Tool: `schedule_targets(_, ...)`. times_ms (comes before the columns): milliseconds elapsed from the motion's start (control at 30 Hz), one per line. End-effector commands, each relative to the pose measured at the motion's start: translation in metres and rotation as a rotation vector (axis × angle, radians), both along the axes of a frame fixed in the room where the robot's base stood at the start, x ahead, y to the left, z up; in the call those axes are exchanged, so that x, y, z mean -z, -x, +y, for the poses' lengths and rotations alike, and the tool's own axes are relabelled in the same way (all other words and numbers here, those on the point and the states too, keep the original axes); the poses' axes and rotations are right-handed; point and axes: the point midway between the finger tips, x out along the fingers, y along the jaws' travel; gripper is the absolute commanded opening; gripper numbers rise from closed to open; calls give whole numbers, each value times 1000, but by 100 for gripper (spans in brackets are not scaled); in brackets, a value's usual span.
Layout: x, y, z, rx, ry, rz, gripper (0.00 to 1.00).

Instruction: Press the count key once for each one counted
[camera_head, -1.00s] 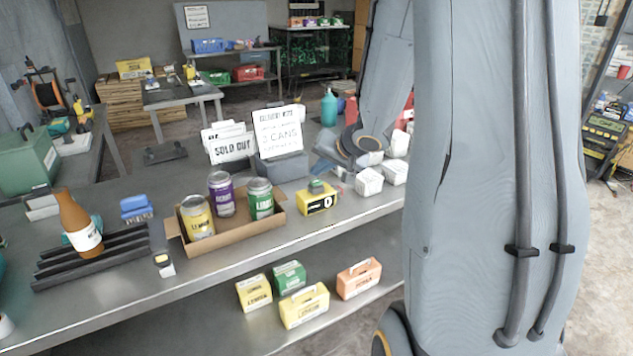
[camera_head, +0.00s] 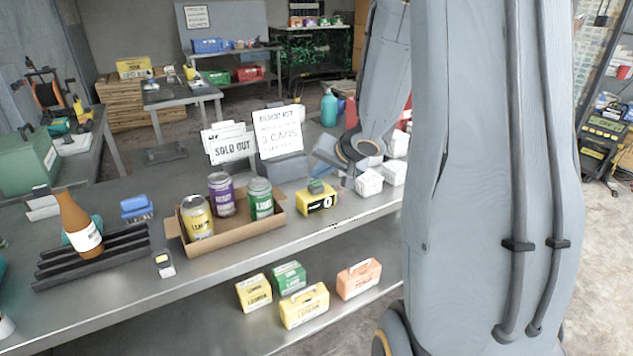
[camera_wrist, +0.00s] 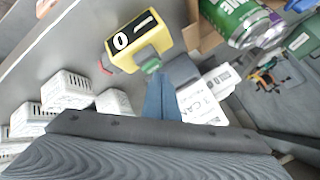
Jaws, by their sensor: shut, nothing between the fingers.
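The yellow counter (camera_head: 317,201) stands on the metal counter top, with a green key (camera_head: 316,187) on top and a black display reading 0. The counter also shows in the wrist view (camera_wrist: 135,43), with its green key (camera_wrist: 151,65) facing my fingers. My gripper (camera_wrist: 160,82) is shut and empty; its tip is close to the key, and I cannot tell if they touch. An open cardboard tray (camera_head: 238,228) holds a yellow lemon can (camera_head: 197,218), a purple berry can (camera_head: 222,195) and a green lime can (camera_head: 260,199). A white sign (camera_head: 279,131) reads 3 CANS.
White boxes (camera_head: 369,183) stand right of the counter. A SOLD OUT card (camera_head: 231,148) stands behind the tray. A brown bottle (camera_head: 78,223) rests on a dark rack (camera_head: 95,258) at left. Several small cartons (camera_head: 304,306) sit on the lower shelf.

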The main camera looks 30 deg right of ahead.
Motion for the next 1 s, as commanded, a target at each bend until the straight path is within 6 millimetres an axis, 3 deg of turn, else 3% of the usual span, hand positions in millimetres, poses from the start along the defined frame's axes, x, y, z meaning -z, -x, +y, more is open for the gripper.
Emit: schedule_targets(1000,7,0,0,1,-1,0,0)
